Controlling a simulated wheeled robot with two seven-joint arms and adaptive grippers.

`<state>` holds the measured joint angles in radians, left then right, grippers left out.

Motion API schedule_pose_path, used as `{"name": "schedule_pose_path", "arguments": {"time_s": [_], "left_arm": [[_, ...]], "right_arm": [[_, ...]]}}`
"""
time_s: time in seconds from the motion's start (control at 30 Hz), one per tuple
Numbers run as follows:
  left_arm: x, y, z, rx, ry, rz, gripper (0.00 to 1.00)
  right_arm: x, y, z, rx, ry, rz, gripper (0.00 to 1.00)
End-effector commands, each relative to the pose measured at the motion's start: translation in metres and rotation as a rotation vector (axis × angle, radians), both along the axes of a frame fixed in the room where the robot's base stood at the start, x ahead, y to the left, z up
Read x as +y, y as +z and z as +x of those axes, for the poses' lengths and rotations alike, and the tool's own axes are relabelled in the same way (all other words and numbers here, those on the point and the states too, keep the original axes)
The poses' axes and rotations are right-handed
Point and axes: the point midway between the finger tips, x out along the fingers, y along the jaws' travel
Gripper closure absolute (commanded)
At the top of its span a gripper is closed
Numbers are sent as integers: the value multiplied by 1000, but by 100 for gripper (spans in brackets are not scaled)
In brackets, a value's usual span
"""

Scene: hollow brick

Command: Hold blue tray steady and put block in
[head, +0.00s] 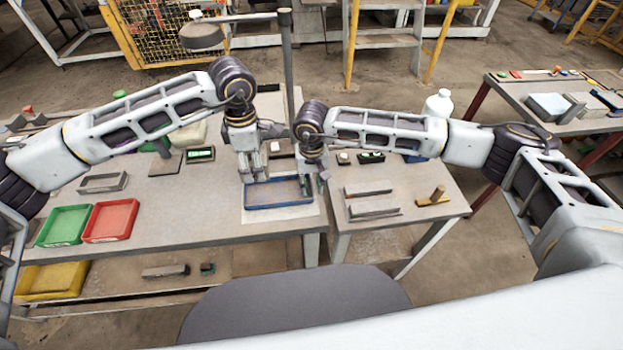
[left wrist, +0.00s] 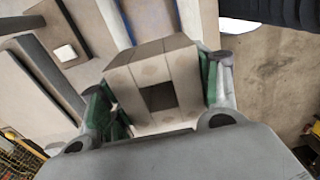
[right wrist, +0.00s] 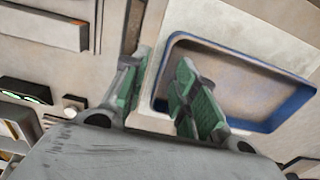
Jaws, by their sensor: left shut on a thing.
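A hollow, tan-grey block (left wrist: 185,75) with a square opening is between the green-padded fingers of my left gripper (left wrist: 160,90), which is shut on it. In the head view my left gripper (head: 252,176) is above the left end of the blue tray (head: 280,206). The tray lies on a pale sheet at the table's front right. My right gripper (right wrist: 158,92) is open at one end wall of the tray, which also shows in the right wrist view (right wrist: 240,122). One finger is over the inside, the other outside. I cannot tell whether they touch the wall.
A red tray (head: 110,238) and a green tray (head: 63,244) lie to the left on the table. A yellow tray (head: 50,292) is on the shelf below. Metal bars (head: 372,212) lie on the right table. A lamp post (head: 287,60) rises behind my grippers.

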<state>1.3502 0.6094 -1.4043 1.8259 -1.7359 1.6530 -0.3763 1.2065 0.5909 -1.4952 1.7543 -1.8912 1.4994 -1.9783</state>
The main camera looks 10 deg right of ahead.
Motion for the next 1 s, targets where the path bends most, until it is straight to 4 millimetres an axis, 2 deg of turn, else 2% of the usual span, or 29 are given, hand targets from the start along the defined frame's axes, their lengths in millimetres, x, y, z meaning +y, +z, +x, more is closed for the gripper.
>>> {"name": "schedule_pose_path", "arguments": {"time_s": [0.23, 0.47, 1.0], "left_arm": [[0, 1, 0, -1, 0, -1, 71], [0, 1, 0, -1, 0, -1, 71], [-1, 0, 0, -1, 20, -1, 71]], "right_arm": [[0, 0, 0, 0, 0, 0, 71], [0, 0, 0, 0, 0, 0, 100], [0, 0, 0, 0, 0, 0, 100]]}}
